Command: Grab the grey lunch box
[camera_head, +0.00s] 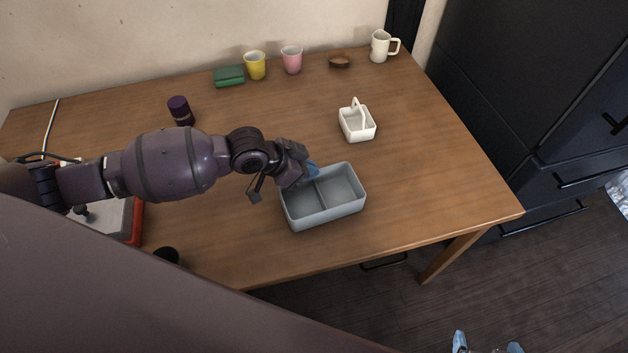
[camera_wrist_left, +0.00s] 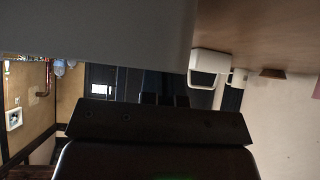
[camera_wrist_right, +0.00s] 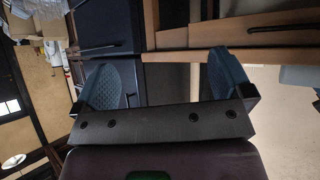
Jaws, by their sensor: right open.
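The grey lunch box (camera_head: 332,218) stands open and upright near the table's front edge, with a divider inside. My left gripper (camera_head: 305,172) is at its left end, by the back left rim. In the left wrist view a close grey surface (camera_wrist_left: 90,28) fills the upper left. The left finger bases show close together there, but the tips are hidden or too dark, so I cannot tell whether they hold the wall. My right gripper (camera_head: 487,345) is low at the bottom edge, beyond the table. In the right wrist view it (camera_wrist_right: 168,80) is open and empty.
A white basket (camera_head: 357,129) stands behind the box. A purple can (camera_head: 180,111), green case (camera_head: 229,76), yellow cup (camera_head: 255,67), pink cup (camera_head: 292,60), brown bowl (camera_head: 339,61) and white mug (camera_head: 380,47) stand farther back. Dark cabinets (camera_head: 540,100) are at right. The table's right side is clear.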

